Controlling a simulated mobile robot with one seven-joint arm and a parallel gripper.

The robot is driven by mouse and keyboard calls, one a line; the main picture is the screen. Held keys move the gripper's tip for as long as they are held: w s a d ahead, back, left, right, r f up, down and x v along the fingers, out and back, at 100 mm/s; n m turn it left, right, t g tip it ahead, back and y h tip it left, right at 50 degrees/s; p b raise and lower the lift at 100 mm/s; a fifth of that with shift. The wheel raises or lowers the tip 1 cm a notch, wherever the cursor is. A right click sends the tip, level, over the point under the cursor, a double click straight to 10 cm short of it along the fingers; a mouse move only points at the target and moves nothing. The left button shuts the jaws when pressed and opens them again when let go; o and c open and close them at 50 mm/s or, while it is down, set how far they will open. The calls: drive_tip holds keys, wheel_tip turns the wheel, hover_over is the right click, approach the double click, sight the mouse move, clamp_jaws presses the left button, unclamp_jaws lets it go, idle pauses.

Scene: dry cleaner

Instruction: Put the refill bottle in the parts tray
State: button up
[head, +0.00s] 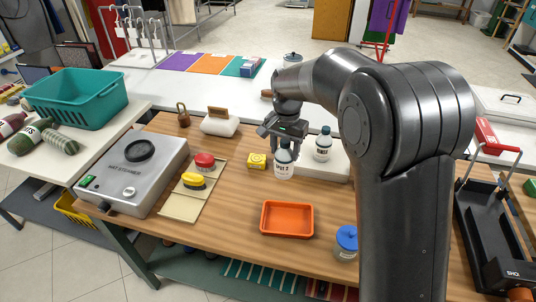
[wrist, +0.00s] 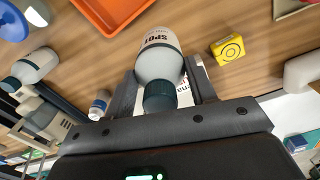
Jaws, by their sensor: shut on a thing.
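The refill bottle (head: 284,168) is white with a dark teal cap and dark lettering. My gripper (head: 283,148) is shut on it around the neck and upper body, and holds it upright behind the parts tray. In the wrist view the bottle (wrist: 159,62) sits between the two fingers of my gripper (wrist: 160,82); its label reads "SPOT". The parts tray (head: 287,235) is a shallow orange tray, empty, on the wooden bench. Its corner shows at the top of the wrist view (wrist: 110,12). Whether the bottle's base touches the bench is unclear.
A similar white bottle (head: 323,148) stands just right of my gripper. A yellow box (head: 257,161) is left of the held bottle. A blue-lidded jar (head: 346,243) stands right of the tray. A grey machine (head: 135,172) is at left.

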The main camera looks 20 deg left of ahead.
drive_tip(key=s+d+r, duration=0.1)
drive_tip(key=s+d, duration=1)
drive_tip(key=d, duration=0.4)
drive_tip(key=a+f, duration=1)
drive_tip(key=a, duration=0.1)
drive_tip(key=shift+w+a+f+n, duration=0.15)
drive_tip(key=shift+w+f+n, duration=0.15)
drive_tip(key=shift+n, duration=0.1)
drive_tip(key=shift+f, duration=0.1)
drive_tip(key=o, duration=1.2)
drive_tip(key=shift+c, duration=0.2)
